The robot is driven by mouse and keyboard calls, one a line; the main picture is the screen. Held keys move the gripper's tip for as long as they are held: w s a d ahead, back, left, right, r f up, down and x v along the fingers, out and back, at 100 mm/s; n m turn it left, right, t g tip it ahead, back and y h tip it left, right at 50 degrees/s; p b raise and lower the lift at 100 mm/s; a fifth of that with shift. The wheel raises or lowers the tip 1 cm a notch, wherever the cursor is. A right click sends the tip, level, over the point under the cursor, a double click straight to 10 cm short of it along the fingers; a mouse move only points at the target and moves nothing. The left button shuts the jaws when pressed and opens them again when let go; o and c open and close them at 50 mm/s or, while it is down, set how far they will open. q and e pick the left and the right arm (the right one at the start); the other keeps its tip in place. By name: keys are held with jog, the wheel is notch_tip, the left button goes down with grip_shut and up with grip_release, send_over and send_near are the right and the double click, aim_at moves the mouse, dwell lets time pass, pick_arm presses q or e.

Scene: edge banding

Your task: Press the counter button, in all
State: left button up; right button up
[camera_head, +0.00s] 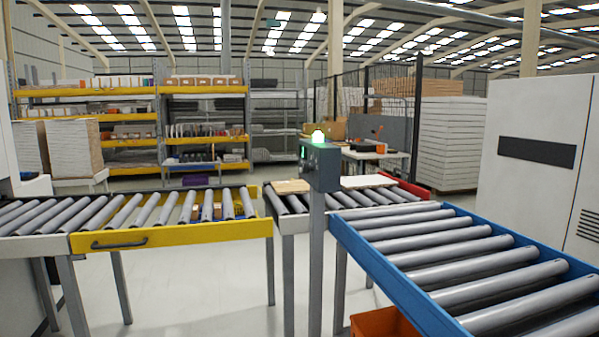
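A small grey control box (321,167) stands on a grey post in the middle of the view, between two roller conveyors. I cannot tell which part is the counter button. Neither of my grippers shows in the head view.
A yellow-framed roller conveyor (172,236) is at the left and a blue-framed one (385,275) at the right. Flat boards (368,182) lie behind the box. An orange bin (384,322) sits low in front. Bare floor (195,305) shows below the yellow frame.

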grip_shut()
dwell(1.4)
